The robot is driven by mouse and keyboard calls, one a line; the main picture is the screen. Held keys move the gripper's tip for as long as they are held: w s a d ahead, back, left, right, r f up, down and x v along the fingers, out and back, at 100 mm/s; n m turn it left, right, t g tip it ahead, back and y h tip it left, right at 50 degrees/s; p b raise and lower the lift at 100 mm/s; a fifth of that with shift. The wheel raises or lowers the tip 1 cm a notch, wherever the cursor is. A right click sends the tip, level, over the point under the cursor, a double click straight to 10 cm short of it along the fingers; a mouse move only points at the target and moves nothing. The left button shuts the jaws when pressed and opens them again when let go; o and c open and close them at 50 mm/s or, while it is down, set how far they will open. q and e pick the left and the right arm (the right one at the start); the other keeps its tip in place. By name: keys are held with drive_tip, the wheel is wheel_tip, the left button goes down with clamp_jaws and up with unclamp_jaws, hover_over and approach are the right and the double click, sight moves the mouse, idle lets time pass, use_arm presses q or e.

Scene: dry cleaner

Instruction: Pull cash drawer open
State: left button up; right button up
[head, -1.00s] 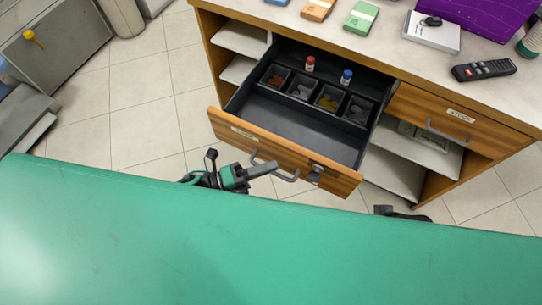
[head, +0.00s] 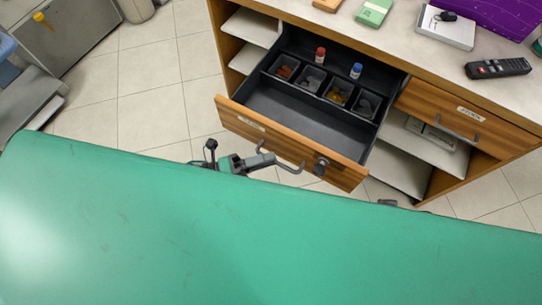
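The cash drawer (head: 300,122) stands pulled well out of the counter, with its wooden front (head: 240,117) toward me. Its grey handle (head: 292,168) is on the front, with a round lock (head: 321,165) to its right. My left gripper (head: 268,160) is at the handle, its dark fingers meeting the bar and appearing shut on it; the finger gap is hard to see. My green body covers part of that wrist. Of my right arm, only a small dark part (head: 388,202) shows over the green edge; its fingers are hidden.
Inside the drawer are coin cups (head: 338,92), a red-capped bottle (head: 320,56) and a blue-capped one (head: 355,71). The counter bears a remote (head: 498,68) and a green note bundle (head: 373,12). A second drawer (head: 440,103) is closed. Tiled floor (head: 150,100) is clear at left.

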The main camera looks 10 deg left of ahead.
use_arm(q)
drive_tip(key=v, duration=1.2)
use_arm(e)
drive_tip(key=shift+s+r, duration=0.25)
drive_tip(key=shift+r, duration=0.1)
drive_tip(key=shift+w, duration=0.3)
drive_tip(key=shift+s, duration=0.1)
